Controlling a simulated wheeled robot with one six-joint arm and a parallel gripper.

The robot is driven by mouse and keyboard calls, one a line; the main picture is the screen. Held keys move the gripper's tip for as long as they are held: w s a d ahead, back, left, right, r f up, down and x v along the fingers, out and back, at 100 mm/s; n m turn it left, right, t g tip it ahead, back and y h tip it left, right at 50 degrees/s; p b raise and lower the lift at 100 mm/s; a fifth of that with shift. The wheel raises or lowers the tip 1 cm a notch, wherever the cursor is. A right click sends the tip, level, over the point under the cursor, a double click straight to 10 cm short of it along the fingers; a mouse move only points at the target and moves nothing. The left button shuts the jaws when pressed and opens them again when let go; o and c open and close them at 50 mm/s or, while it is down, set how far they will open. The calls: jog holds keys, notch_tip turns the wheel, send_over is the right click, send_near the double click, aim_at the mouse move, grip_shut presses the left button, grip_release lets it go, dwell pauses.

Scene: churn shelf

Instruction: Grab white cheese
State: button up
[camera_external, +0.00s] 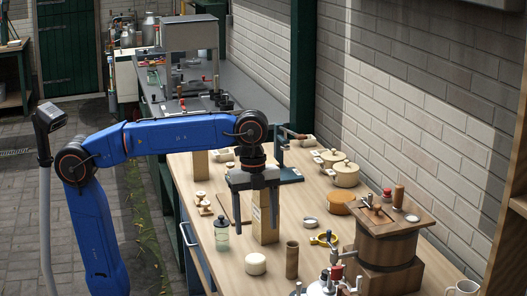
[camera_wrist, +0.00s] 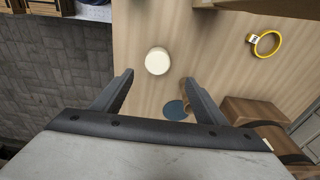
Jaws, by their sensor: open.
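The white cheese (camera_external: 255,264) is a small, pale round piece lying on the wooden worktop near its front left edge. In the wrist view the cheese (camera_wrist: 158,61) shows whole, just beyond the fingertips and roughly centred between them. My gripper (camera_external: 255,212) points down above the worktop and is apart from the cheese, higher up in the external view. In the wrist view the two fingers of my gripper (camera_wrist: 158,79) are spread with nothing held between them.
A glass jar (camera_external: 221,237) stands left of the cheese and a brown cylinder (camera_external: 292,260) right of it. A tall wooden block (camera_external: 265,226) rises behind my gripper. A yellow ring (camera_external: 323,239) and a wooden churn (camera_external: 388,248) are farther right. A brick wall bounds the right.

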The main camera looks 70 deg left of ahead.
aim_at(256, 258)
jog(key=f, duration=0.4)
jog(key=d+f, duration=0.1)
jog(key=f, duration=0.1)
jog(key=shift+f, duration=0.3)
jog(key=shift+s+d+f, duration=0.1)
jog(key=shift+s+f, duration=0.05)
jog(key=shift+f, duration=1.15)
jog(key=shift+s+d+f, duration=0.1)
jog(key=shift+s+f, duration=0.05)
jog(key=shift+f, duration=1.15)
jog(key=c, duration=1.2)
